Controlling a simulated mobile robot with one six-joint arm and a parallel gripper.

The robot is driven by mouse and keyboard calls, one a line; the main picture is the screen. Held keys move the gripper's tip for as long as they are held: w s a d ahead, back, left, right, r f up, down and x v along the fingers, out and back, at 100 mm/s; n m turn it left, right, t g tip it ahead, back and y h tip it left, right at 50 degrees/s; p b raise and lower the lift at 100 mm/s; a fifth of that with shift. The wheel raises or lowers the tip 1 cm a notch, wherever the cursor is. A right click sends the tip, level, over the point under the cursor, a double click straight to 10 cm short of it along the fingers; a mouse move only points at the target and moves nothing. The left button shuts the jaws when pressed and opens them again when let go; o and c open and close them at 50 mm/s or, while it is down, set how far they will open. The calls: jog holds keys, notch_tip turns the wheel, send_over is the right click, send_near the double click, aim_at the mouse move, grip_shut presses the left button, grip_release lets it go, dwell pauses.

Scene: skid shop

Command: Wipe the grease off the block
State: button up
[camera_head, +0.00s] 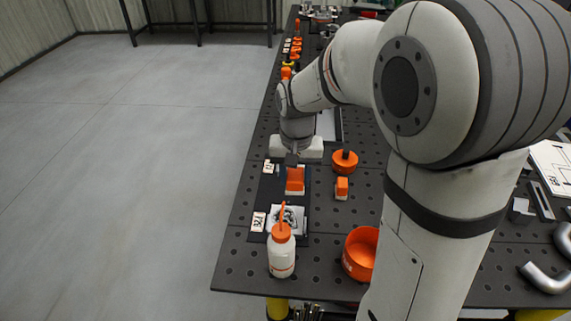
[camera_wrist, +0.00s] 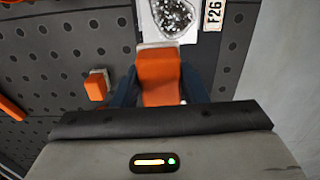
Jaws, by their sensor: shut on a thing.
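A pale block (camera_head: 300,212) with a dark, speckled grease patch lies on a black mat (camera_head: 262,200) near the table's left edge. The block also shows at the top of the wrist view (camera_wrist: 146,20), partly cut off. My gripper (camera_wrist: 158,88) is shut on an orange wiper with a pale edge (camera_wrist: 158,68), its dark fingers on either side. In the head view my gripper (camera_head: 295,164) is above the mat, with the orange wiper (camera_head: 295,181) just behind the greasy block. I cannot tell whether the wiper touches the mat.
A white bottle with an orange top (camera_head: 282,256) stands in front of the block. A small orange-and-white piece (camera_head: 341,187), an orange round part (camera_head: 344,161) and an orange bowl (camera_head: 358,264) are to the right. Small label plates (camera_head: 258,221) lie on the mat's left side.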

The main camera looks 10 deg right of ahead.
jog(key=shift+a+r, duration=0.2)
jog(key=shift+a, duration=0.7)
jog(key=shift+a+f, duration=0.2)
jog(key=b, duration=0.4)
send_over(286, 208)
jog(key=shift+w+f, duration=0.15)
jog(key=shift+f, duration=2.85)
jog(key=shift+f+b, duration=0.85)
jog(key=shift+f, duration=0.1)
